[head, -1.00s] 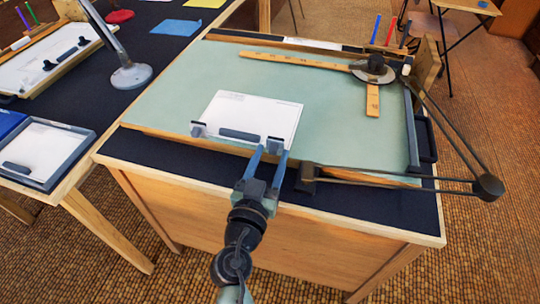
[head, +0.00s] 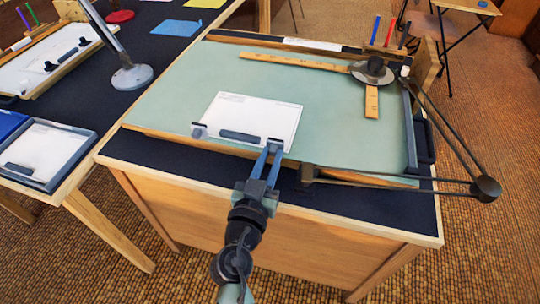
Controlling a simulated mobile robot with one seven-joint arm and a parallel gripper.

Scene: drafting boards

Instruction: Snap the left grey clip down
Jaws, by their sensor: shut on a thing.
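A white sheet (head: 253,112) lies near the front edge of the green drafting board (head: 180,105). The left grey clip (head: 199,131) is at the sheet's lower left corner. The right grey clip (head: 275,141) is at its lower right corner, partly hidden by my fingers. A dark grey bar (head: 240,136) lies along the sheet's lower edge between them. My gripper (head: 272,148) is at the right clip, well to the right of the left clip. Its fingers are close together and shut on the right clip. Whether either clip is pressed fully down is too small to tell.
A drafting arm (head: 390,178) runs along the board's front right to a dark joint (head: 486,188). A wooden ruler head (head: 373,70) sits at the board's back right. A lamp base (head: 132,76) and a framed tray (head: 45,150) are on the left table. The board's left part is clear.

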